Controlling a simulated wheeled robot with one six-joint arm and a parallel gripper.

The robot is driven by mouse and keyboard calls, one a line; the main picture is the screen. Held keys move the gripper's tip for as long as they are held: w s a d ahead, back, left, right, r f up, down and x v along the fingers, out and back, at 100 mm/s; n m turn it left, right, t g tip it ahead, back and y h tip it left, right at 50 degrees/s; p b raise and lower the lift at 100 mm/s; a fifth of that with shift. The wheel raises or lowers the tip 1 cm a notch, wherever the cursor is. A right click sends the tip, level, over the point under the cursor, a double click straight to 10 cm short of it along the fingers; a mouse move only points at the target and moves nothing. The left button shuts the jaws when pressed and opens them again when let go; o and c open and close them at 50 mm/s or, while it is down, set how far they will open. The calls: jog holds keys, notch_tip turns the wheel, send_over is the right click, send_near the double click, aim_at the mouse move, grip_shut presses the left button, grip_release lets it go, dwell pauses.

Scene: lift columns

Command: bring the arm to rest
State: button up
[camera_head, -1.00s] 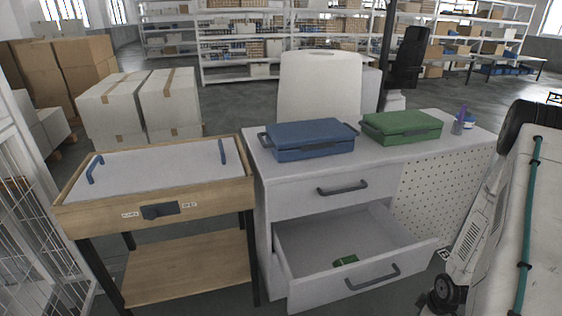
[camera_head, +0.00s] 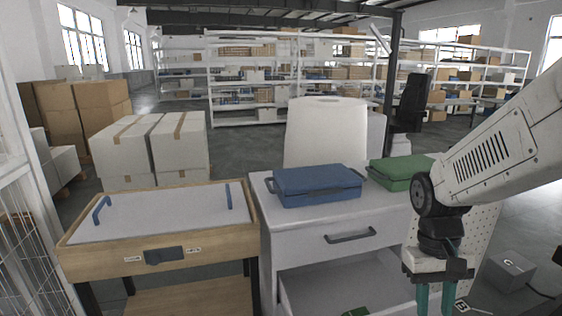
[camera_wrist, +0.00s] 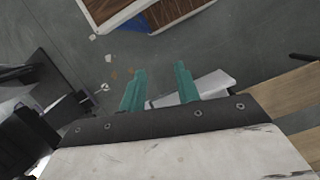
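My white arm comes in from the right in the head view. My gripper (camera_head: 435,296) hangs downward at its end, in front of the right part of the white cabinet. Its two teal fingers stand apart with nothing visible between them. The fingertips are cut off by the lower edge of the head view. In the wrist view my gripper (camera_wrist: 160,82) also shows separated fingers, with grey floor and a pale strip behind them.
The white cabinet (camera_head: 290,236) has an open lower drawer (camera_head: 325,285) with a small green item (camera_head: 356,312). A blue case (camera_head: 316,187) and a green case (camera_head: 395,173) lie on top. A wooden workbench (camera_head: 80,262) stands left. Cartons (camera_head: 181,146) stand behind it.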

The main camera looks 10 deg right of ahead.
jog(key=s+a+r+n+t, duration=0.3)
jog(key=s+a+r+t, duration=0.1)
jog(key=a+r, duration=0.6)
jog(key=shift+s+r+t, duration=0.25)
jog(key=shift+s+t, duration=0.05)
jog(key=shift+s, duration=0.05)
jog(key=shift+d, duration=0.15)
dwell(0.5)
